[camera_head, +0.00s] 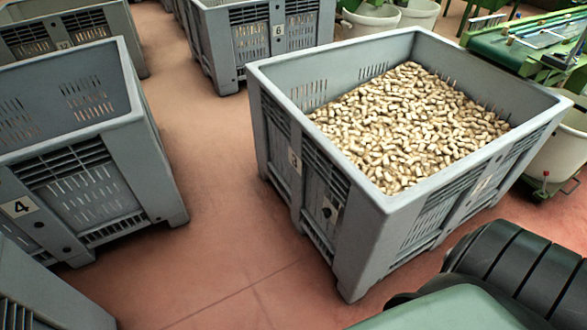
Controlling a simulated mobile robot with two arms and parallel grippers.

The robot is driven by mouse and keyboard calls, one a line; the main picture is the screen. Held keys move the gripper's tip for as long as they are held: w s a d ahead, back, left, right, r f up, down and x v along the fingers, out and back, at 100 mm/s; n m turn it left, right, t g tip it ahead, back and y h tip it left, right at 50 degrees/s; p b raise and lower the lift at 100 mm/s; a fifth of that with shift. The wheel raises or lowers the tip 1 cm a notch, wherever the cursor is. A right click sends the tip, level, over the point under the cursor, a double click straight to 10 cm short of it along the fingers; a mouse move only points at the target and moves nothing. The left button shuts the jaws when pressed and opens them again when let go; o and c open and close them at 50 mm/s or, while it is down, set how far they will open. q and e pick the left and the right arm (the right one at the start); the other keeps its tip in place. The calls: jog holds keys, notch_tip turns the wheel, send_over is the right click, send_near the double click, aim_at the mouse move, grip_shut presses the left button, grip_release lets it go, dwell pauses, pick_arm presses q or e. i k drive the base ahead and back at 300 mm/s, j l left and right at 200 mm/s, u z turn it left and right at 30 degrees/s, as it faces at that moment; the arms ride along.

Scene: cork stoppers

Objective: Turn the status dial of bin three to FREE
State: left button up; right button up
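Bin three (370,230) is a grey slatted plastic crate on the right, heaped with cork stoppers (410,125). A white label with a 3 (295,160) is on its left-facing side. Lower on that side, nearer the front corner, is a small pale plate with a dark knob, which looks like the status dial (329,211). It is too small and seen too obliquely to read its setting or any wording. Neither of my grippers is in view, and nothing is seen touching the dial.
Bin 4 (150,140) stands on the left, another grey bin (40,300) at bottom left, and bin 6 (215,50) at the back. Reddish floor (215,170) lies clear between bins 3 and 4. Green machinery (515,45) and pale tubs (370,20) stand at the back.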

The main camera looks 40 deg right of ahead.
aim_at(327, 212)
jog(key=i+j, duration=0.1)
jog(key=i, duration=2.05)
jog(key=i+z, duration=0.1)
jog(key=z, duration=0.4)
jog(key=i+z, duration=0.1)
jog(key=z, duration=0.4)
jog(key=i+j+z, duration=0.1)
jog(key=z, duration=0.4)
jog(key=i+j+z, duration=0.1)
jog(key=z, duration=0.4)
